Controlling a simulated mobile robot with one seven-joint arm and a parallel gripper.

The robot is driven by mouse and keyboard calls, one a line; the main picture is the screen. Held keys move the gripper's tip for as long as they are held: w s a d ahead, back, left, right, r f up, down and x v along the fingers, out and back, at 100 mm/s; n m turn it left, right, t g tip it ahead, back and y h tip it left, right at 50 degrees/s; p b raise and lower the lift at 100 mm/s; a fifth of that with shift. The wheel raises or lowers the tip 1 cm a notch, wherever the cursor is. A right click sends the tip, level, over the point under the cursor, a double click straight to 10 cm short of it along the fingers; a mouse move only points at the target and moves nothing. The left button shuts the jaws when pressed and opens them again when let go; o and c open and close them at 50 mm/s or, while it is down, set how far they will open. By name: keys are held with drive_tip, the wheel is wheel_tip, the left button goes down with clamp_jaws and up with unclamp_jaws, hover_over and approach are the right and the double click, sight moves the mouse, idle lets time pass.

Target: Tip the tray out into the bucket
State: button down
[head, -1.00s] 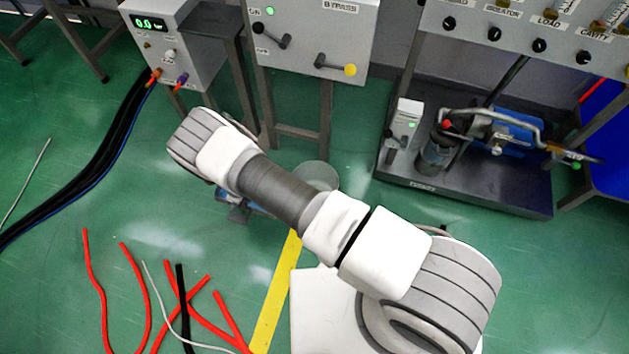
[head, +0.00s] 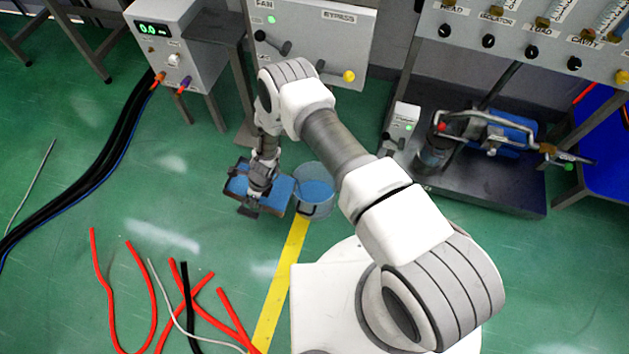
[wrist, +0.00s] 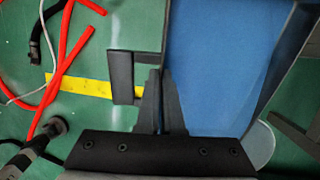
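The tray (head: 277,193) is dark-rimmed with a blue inside, and sits just left of the bucket in the head view. In the wrist view the tray's blue inside (wrist: 215,70) fills the right half. My gripper (head: 259,187) is over the tray's left part; in the wrist view its fingers (wrist: 160,108) are closed on the tray's wall. The clear round bucket (head: 314,172) stands on the floor with blue showing in its lower part. A curved edge of the bucket (wrist: 264,143) shows beyond the tray at lower right. I cannot tell how far the tray is tilted.
Red and black hoses (head: 185,310) lie on the floor at lower left, beside a yellow floor stripe (head: 281,285). A control panel on legs (head: 310,45) stands behind the tray and bucket. A dark pump platform (head: 480,190) is at right.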

drive_tip(key=shift+w+d+r+y+p, duration=0.2)
drive_tip(key=shift+d+r+y+p, duration=0.35)
drive_tip(key=shift+p, duration=0.35)
drive_tip(key=shift+w+d+r+y+p, duration=0.15)
drive_tip(key=shift+d+r+y+p, duration=0.2)
drive_tip(key=shift+d+r+p, duration=0.45)
drive_tip(key=shift+d+r+p, duration=0.1)
drive_tip(key=shift+r+p, duration=0.05)
drive_tip(key=shift+p, duration=0.35)
drive_tip(key=shift+w+d+y, duration=0.1)
drive_tip(key=shift+d+y, duration=0.05)
drive_tip(key=shift+y, duration=0.15)
drive_tip(key=shift+w+d+r+g+y+p, duration=0.1)
drive_tip(key=shift+d+r+g+y+p, duration=0.1)
drive_tip(key=shift+d+r+y+p, duration=0.35)
drive_tip(key=shift+w+d+r+g+y+p, duration=0.2)
drive_tip(key=shift+d+r, duration=0.25)
drive_tip(key=shift+d, duration=0.3)
drive_tip(key=shift+d+r+y, duration=0.65)
drive_tip(key=shift+d+r, duration=0.2)
drive_tip(key=shift+d, duration=0.1)
drive_tip(key=shift+w+d+r+y, duration=0.25)
drive_tip(key=shift+d+r+y, duration=0.65)
drive_tip(key=shift+d, duration=0.1)
idle(0.3)
